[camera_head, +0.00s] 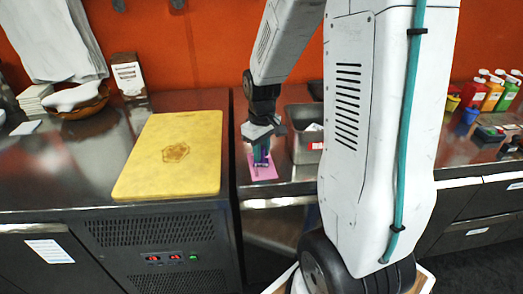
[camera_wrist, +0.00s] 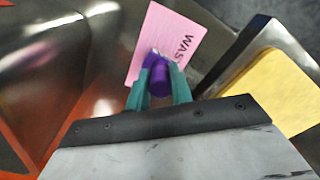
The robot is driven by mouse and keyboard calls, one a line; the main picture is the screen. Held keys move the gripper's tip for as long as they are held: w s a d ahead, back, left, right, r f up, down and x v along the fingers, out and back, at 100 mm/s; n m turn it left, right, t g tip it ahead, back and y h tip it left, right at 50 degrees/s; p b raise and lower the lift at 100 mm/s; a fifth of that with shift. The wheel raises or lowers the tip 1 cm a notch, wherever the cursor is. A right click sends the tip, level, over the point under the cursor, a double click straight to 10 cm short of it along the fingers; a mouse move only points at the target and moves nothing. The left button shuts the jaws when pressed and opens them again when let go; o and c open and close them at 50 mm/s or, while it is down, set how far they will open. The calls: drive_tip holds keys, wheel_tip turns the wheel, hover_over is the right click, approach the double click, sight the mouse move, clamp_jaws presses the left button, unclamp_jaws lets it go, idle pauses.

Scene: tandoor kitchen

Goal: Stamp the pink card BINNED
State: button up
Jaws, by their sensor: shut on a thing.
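The pink card (camera_head: 270,176) lies flat on the dark counter just right of the yellow board. In the wrist view the pink card (camera_wrist: 180,32) shows dark printed letters starting "WAS"; the rest is cut off or hidden. My gripper (camera_head: 261,156) points down over the card. In the wrist view its teal fingers (camera_wrist: 160,88) are shut on a purple stamp (camera_wrist: 157,66). The stamp is over the card's lower part and covers some of it. I cannot tell whether its face touches the card. No word on the stamp is readable.
A yellow board (camera_head: 145,150) lies left of the card. A metal bin (camera_head: 303,148) stands close on the right, partly behind my arm. A wooden bowl (camera_head: 82,107) and white stacks sit at the back left. Coloured bottles (camera_head: 492,93) stand far right.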

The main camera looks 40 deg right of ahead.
drive_tip(key=shift+r, duration=3.5)
